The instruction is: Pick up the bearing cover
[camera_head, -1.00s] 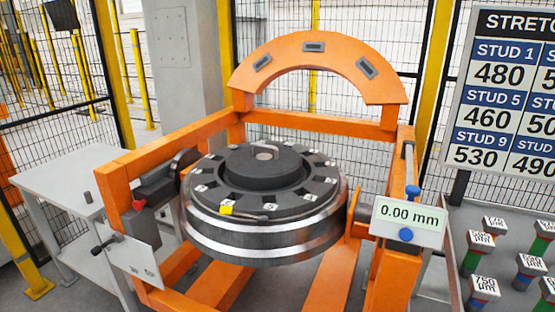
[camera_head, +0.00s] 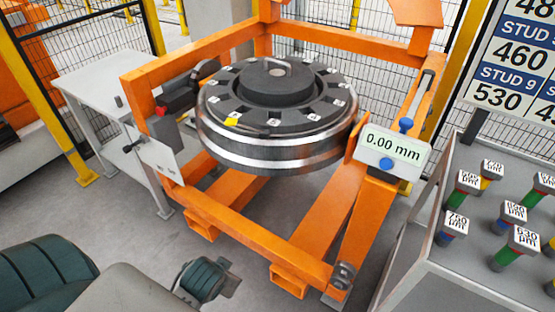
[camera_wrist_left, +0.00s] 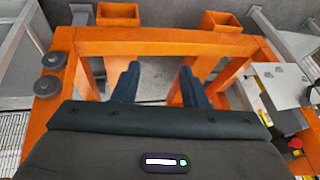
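The dark round cover (camera_head: 262,88) with a small metal handle on top (camera_head: 277,66) sits in the middle of the wheelset (camera_head: 270,150), which lies flat in the orange frame. I take this to be the bearing cover; nothing touches it. It does not show in the left wrist view. My left arm comes in low at the left of the head view, well short of the cover. In the left wrist view my left gripper (camera_wrist_left: 157,78) is open and empty, its two dark fingers apart over the orange frame (camera_wrist_left: 165,47). My right gripper is not in view.
The orange frame (camera_head: 240,230) surrounds the wheelset. A gauge reading 0.00 mm (camera_head: 393,147) stands at its right. A grey table (camera_head: 100,78) is at the left. A grey bench (camera_head: 465,215) with several labelled studs is at the right. Wire fencing stands behind.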

